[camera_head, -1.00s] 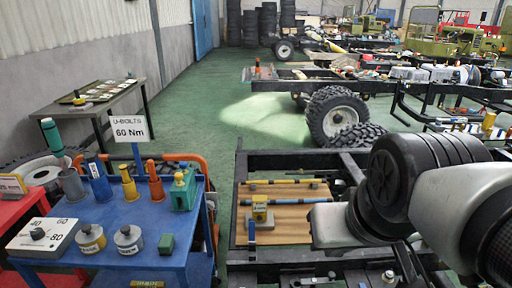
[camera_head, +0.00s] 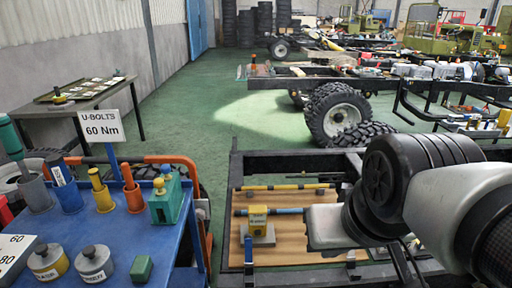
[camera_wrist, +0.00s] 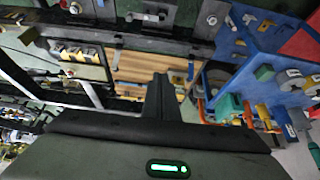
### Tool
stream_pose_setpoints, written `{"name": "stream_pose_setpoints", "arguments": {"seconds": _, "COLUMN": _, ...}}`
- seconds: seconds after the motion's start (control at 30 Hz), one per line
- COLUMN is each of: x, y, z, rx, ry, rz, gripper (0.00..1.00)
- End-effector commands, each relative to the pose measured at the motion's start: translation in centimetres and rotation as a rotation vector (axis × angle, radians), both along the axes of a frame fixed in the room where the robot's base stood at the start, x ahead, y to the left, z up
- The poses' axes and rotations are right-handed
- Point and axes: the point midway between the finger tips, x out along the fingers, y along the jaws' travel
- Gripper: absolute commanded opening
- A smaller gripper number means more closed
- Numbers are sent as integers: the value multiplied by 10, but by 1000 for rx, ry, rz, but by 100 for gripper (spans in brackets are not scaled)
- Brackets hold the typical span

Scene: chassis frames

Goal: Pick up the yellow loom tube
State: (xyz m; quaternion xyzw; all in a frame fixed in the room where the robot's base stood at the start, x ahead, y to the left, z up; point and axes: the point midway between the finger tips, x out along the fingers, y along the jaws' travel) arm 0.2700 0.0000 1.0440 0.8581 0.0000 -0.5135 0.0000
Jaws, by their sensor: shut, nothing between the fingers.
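A thin yellow tube (camera_head: 288,187) with dark bands lies across the wooden board (camera_head: 290,240) inside the black chassis frame, in the head view. A blue tube with yellow parts (camera_head: 285,211) lies in front of it, partly behind a small yellow block on a grey base (camera_head: 257,222). My gripper (camera_wrist: 163,80) shows in the wrist view with its fingers together and empty. The wooden board (camera_wrist: 150,70) is beyond the fingers there, and the tubes are hard to make out.
A blue cart (camera_head: 125,235) with sockets, weights and a green box (camera_head: 166,199) stands left of the chassis. The black chassis rail (camera_head: 290,162) borders the board. Green floor is clear at the middle left.

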Motion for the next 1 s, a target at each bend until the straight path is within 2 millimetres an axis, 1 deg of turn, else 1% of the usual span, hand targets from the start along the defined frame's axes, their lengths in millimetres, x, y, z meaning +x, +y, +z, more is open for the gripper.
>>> {"name": "stream_pose_setpoints", "arguments": {"seconds": 0.47, "x": 0, "y": 0, "z": 0, "rx": 0, "ry": 1, "rz": 0, "gripper": 0}}
{"name": "stream_pose_setpoints", "arguments": {"seconds": 0.5, "x": 0, "y": 0, "z": 0, "rx": 0, "ry": 1, "rz": 0, "gripper": 3}}
{"name": "stream_pose_setpoints", "arguments": {"seconds": 0.57, "x": 1, "y": 0, "z": 1, "rx": 4, "ry": 1, "rz": -5, "gripper": 14}}
{"name": "stream_pose_setpoints", "arguments": {"seconds": 0.6, "x": 5, "y": 0, "z": 4, "rx": 10, "ry": 2, "rz": -15, "gripper": 20}}
{"name": "stream_pose_setpoints", "arguments": {"seconds": 0.67, "x": 15, "y": 0, "z": 10, "rx": 31, "ry": 7, "rz": -45, "gripper": 30}}
{"name": "stream_pose_setpoints", "arguments": {"seconds": 0.7, "x": 26, "y": 1, "z": 15, "rx": 53, "ry": 12, "rz": -77, "gripper": 37}}
{"name": "stream_pose_setpoints", "arguments": {"seconds": 0.77, "x": 48, "y": 1, "z": 26, "rx": 97, "ry": 20, "rz": -144, "gripper": 37}}
{"name": "stream_pose_setpoints", "arguments": {"seconds": 0.87, "x": 98, "y": -1, "z": 43, "rx": 186, "ry": 36, "rz": -295, "gripper": 37}}
{"name": "stream_pose_setpoints", "arguments": {"seconds": 0.9, "x": 121, "y": -1, "z": 47, "rx": 222, "ry": 41, "rz": -362, "gripper": 37}}
{"name": "stream_pose_setpoints", "arguments": {"seconds": 0.97, "x": 154, "y": -3, "z": 51, "rx": 277, "ry": 52, "rz": -463, "gripper": 37}}
{"name": "stream_pose_setpoints", "arguments": {"seconds": 1.0, "x": 177, "y": -4, "z": 51, "rx": 311, "ry": 58, "rz": -531, "gripper": 37}}
